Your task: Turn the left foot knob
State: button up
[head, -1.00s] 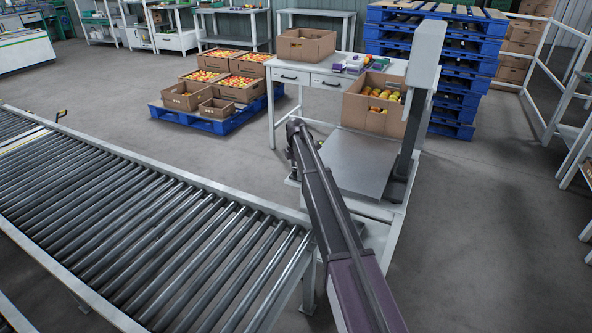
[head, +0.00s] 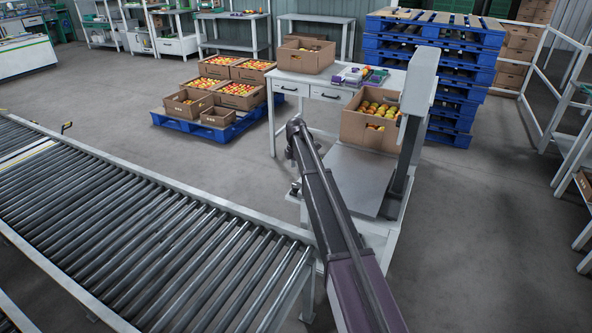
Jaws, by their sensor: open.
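A small dark round part (head: 295,188) shows at the platform's near left corner. It may be the left foot knob, but it is too small to be sure. My arm reaches from the bottom right up across the scale's left side and covers part of its platform and base. Contact with any knob cannot be seen.
A roller conveyor (head: 150,240) fills the left front. Stacked blue pallets (head: 435,70) stand behind the scale.

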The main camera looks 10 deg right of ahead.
jog(key=shift+r+p, duration=2.45)
jog(key=shift+r, duration=0.3)
jog(key=s+d+r+m+p, duration=0.1)
jog(key=s+r+m+p, duration=0.1)
jog(key=s, duration=0.6)
jog(key=s+d+r+m+p, duration=0.2)
jog(key=s+m, duration=0.3)
jog(key=s, duration=0.3)
jog(key=s+d+r+m+p, duration=0.1)
jog(key=s+m, duration=0.3)
jog(key=s, duration=0.4)
jog(key=shift+s+d+r+p, duration=0.2)
jog(key=shift+s+r+p, duration=0.05)
jog(key=shift+r+p, duration=0.5)
jog(key=s+d+r+m+p, duration=0.1)
jog(key=s+r+m+p, duration=0.2)
jog(key=s, duration=0.7)
jog(key=s+d+r+m+p, duration=0.1)
jog(key=s+r+m+p, duration=0.2)
jog(key=s+m, duration=0.4)
jog(key=s, duration=0.4)
jog(key=shift+d, duration=0.1)
jog(key=c, duration=0.4)
jog(key=shift+o, duration=0.2)
